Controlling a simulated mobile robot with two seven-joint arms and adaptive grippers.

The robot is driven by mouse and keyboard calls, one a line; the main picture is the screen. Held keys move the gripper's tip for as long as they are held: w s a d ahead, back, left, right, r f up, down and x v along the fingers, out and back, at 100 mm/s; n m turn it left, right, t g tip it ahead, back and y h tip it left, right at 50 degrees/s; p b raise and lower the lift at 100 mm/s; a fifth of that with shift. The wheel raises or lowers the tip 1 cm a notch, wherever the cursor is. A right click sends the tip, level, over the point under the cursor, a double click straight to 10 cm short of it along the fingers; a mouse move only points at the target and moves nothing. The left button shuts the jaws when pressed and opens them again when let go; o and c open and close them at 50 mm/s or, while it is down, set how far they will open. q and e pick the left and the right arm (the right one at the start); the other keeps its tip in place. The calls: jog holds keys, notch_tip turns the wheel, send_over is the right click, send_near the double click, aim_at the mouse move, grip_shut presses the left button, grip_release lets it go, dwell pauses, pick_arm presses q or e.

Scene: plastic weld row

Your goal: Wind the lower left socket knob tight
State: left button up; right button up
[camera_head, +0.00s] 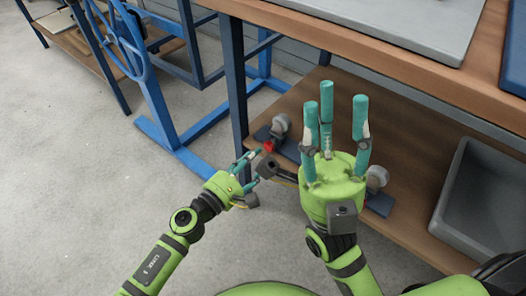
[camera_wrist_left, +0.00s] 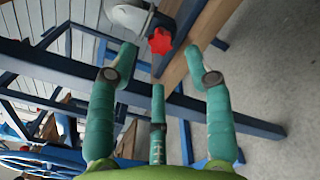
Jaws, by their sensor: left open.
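The lower left socket knob is a small red star-shaped knob (camera_head: 268,146) on the grey left socket (camera_head: 280,124), on the lower shelf near the blue table leg. It shows clearly in the left wrist view (camera_wrist_left: 160,41), just beyond the fingertips. My left gripper (camera_head: 256,160) is open and empty, its fingers pointing at the knob and apart from it; it also shows in the left wrist view (camera_wrist_left: 161,58). My right gripper (camera_head: 336,108) is open and empty, its three fingers raised in front of the shelf. It partly hides a second grey socket (camera_head: 377,176).
The wooden lower shelf (camera_head: 415,150) runs under the workbench (camera_head: 350,35). A grey bin (camera_head: 483,190) stands on its right. A blue metal frame with a wheel (camera_head: 128,40) stands at the left. The floor at front left is clear.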

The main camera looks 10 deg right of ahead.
aim_at(268, 147)
pick_arm(q)
jog(key=shift+x, duration=2.2)
jog(key=shift+s, duration=0.1)
grip_shut()
jog(key=n, duration=0.3)
jog(key=shift+r+n, duration=0.1)
jog(key=shift+n, duration=1.9)
